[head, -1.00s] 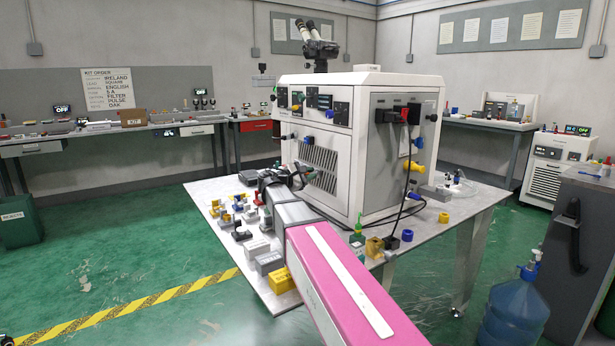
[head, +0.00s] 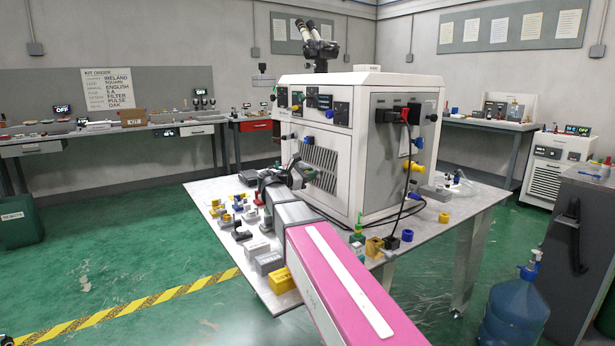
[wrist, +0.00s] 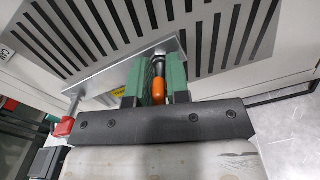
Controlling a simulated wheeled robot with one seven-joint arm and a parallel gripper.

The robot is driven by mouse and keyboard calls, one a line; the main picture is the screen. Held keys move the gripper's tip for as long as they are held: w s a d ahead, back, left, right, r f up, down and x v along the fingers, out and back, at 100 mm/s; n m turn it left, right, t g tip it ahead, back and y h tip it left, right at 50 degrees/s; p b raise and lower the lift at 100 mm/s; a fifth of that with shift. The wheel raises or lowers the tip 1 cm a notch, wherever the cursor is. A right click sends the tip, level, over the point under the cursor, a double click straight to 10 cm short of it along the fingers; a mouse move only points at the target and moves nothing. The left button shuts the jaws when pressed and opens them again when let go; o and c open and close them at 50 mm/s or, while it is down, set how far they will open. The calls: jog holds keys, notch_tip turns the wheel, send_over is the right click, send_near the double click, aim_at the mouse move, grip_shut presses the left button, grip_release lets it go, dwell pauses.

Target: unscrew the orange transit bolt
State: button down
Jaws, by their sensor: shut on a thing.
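The orange transit bolt (wrist: 157,90) shows in the wrist view between the two green fingers of my gripper (wrist: 154,74). My gripper is shut on it. Its grey shank points toward a grey metal bracket (wrist: 95,88) across the slotted vent panel of the white machine (wrist: 205,28). In the head view my gripper (head: 292,176) is at the lower left front of the white machine (head: 355,82), by its vent panel. The bolt is hidden there by my gripper. How far the bolt is threaded in cannot be told.
A red knob (wrist: 65,127) sits at the bracket's left end. The table (head: 281,304) carries several small grey and yellow parts left of my arm. A black cable (head: 412,165) hangs on the machine's right side. A blue water bottle (head: 515,310) stands on the floor at right.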

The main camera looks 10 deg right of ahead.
jog(key=n, duration=0.4)
jog(key=shift+w, duration=0.1)
jog(key=c, duration=1)
grip_release()
jog(key=shift+d, duration=0.1)
jog(key=shift+v, duration=2.05)
